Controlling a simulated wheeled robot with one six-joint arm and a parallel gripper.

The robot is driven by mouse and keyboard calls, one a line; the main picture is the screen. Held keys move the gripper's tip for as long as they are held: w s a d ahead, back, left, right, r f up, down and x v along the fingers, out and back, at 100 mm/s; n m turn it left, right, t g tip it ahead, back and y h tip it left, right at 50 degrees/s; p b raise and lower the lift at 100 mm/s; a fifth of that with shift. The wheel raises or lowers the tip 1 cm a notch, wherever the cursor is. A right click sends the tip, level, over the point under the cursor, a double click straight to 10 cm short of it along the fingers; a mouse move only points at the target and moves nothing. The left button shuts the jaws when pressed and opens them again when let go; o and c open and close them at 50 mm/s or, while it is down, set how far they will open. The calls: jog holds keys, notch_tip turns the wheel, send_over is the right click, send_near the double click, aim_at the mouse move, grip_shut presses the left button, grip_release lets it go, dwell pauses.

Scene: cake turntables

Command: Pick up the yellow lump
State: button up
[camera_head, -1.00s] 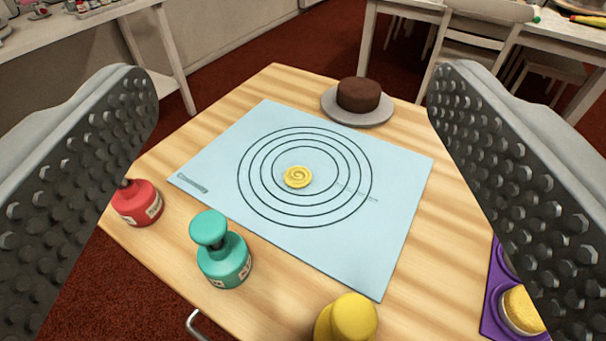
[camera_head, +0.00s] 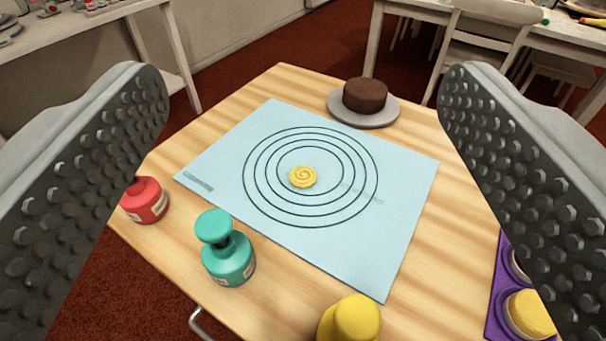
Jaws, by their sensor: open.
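The yellow lump (camera_head: 302,177) is a small, flat, spiral-swirled piece. It lies inside the innermost black ring on a light blue mat (camera_head: 245,262), left of the rings' centre. The mat lies on a wooden table. My gripper (camera_head: 305,95) is open and empty, its two studded grey fingers at the left and right sides of the picture. The lump shows between the fingers, farther off and below, apart from both. Nothing hides it.
A chocolate cake (camera_head: 365,94) sits on a grey plate (camera_head: 342,113) at the back. A red bottle (camera_head: 146,201), a teal bottle (camera_head: 228,258) and a yellow bottle (camera_head: 350,322) stand along the front. A purple tray (camera_head: 497,290) with yellow cakes is at right.

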jog(key=shift+c, duration=1)
jog(key=g, duration=1.6)
send_over(303, 175)
jog(key=f, duration=2.2)
jog(key=shift+s+d+f, duration=0.15)
jog(key=shift+d+f, duration=0.2)
jog(key=shift+f, duration=0.05)
jog(key=shift+a+f, duration=0.2)
jog(key=shift+f, duration=1.15)
jog(key=shift+a+f, duration=0.15)
jog(key=shift+f, duration=1.2)
jog(key=c, duration=1.1)
